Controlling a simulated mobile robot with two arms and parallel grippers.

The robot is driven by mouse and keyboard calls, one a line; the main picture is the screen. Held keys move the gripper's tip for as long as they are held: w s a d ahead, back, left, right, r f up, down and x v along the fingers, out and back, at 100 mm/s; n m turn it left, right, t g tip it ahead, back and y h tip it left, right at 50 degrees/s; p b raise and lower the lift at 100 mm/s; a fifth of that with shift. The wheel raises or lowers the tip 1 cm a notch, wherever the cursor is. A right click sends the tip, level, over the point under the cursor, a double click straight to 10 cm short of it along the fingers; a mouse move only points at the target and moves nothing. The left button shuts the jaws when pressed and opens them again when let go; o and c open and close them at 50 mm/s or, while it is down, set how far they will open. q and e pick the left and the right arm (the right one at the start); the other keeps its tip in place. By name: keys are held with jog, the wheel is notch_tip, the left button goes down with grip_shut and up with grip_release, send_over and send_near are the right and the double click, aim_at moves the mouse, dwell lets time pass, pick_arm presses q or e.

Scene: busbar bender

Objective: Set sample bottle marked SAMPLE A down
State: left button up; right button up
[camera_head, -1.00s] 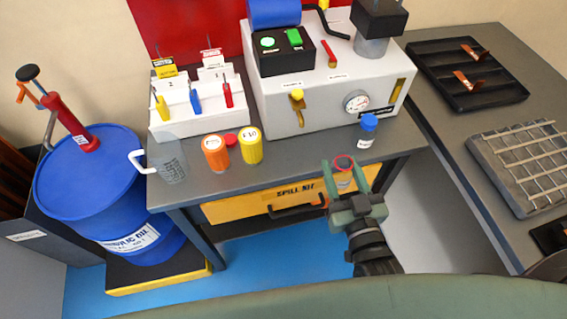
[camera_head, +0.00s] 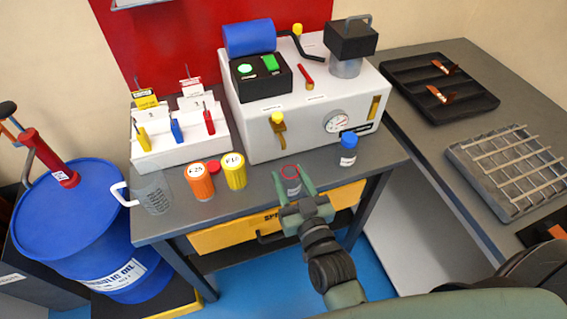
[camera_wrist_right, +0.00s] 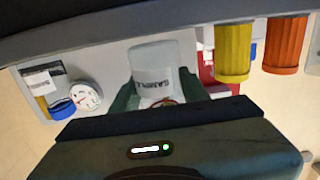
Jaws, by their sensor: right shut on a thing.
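My right gripper (camera_head: 293,190) is shut on a small clear sample bottle (camera_head: 291,174) with a red ring at its top. In the right wrist view the bottle (camera_wrist_right: 154,62) sits between the green fingers (camera_wrist_right: 157,92). Its label begins with SAMPLE, but I cannot read the letter. In the head view the bottle appears over the front edge of the grey bench (camera_head: 262,184), in front of the white machine. I cannot tell whether its base touches the bench. My left gripper is not in view.
A blue-capped bottle (camera_head: 348,149) stands right of the held bottle. A yellow container (camera_head: 233,171), an orange container (camera_head: 199,182) and a clear jug (camera_head: 153,193) stand to the left. The white machine (camera_head: 300,125) stands behind. A bare bench strip lies between yellow container and held bottle.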

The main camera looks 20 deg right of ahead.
aim_at(294, 189)
jog(key=w, duration=0.4)
jog(key=shift+w+a, duration=0.1)
jog(key=shift+w, duration=0.15)
jog(key=shift+w+f+p, duration=0.1)
jog(key=shift+f+p, duration=0.15)
jog(key=shift+p, duration=0.1)
jog(key=shift+f, duration=0.15)
jog(key=o, duration=1.4)
jog(key=shift+f, duration=0.1)
jog(key=shift+c, duration=0.2)
jog(key=shift+r, duration=0.25)
jog(key=s+b, duration=0.1)
jog(key=s, duration=1.1)
jog(key=shift+s+d, duration=0.1)
jog(key=shift+d, duration=0.1)
